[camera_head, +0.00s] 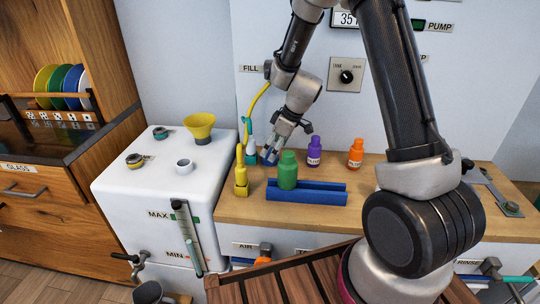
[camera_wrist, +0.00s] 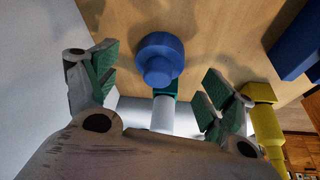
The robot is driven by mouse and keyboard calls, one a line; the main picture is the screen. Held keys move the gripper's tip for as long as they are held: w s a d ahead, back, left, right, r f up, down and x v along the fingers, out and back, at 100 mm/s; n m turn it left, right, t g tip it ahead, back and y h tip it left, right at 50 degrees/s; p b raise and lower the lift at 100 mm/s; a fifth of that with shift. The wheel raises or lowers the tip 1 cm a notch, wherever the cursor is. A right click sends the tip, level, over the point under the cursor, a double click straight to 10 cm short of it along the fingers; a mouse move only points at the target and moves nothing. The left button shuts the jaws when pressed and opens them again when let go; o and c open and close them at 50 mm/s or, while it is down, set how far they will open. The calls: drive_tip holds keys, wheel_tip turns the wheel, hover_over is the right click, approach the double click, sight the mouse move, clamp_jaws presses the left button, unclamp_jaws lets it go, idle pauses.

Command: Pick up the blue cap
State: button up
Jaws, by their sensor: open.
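The blue cap (camera_wrist: 160,58) is a round stepped piece near the upper middle of the wrist view, lying in the gap between my fingers. In the head view the blue cap (camera_head: 270,156) shows small on the wooden counter, just below my fingertips. My gripper (camera_head: 287,132) is open and points down over the back of the counter. In the wrist view my gripper (camera_wrist: 162,82) has green-padded fingers apart on either side of the cap. No finger clearly touches the cap; the exact height between them is hard to tell.
A white and teal piece (camera_wrist: 164,112) stands close by the cap. A yellow bottle (camera_head: 241,178) is to the left. A green bottle (camera_head: 288,170) stands by the blue rack (camera_head: 320,197) in front. Purple (camera_head: 314,152) and orange (camera_head: 356,154) bottles stand to the right.

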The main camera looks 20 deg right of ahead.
sight(271, 149)
drive_tip(key=shift+x, duration=1.6)
drive_tip(key=shift+d, duration=0.1)
drive_tip(key=c, duration=1.1)
drive_tip(key=shift+r, duration=0.15)
wheel_tip(271, 149, up, 12)
drive_tip(key=s+d, duration=0.9)
drive_tip(key=d, duration=0.3)
drive_tip(key=s+d, duration=1)
drive_tip(key=d, duration=0.2)
drive_tip(key=shift+s+d, duration=0.25)
drive_tip(key=shift+d, duration=0.1)
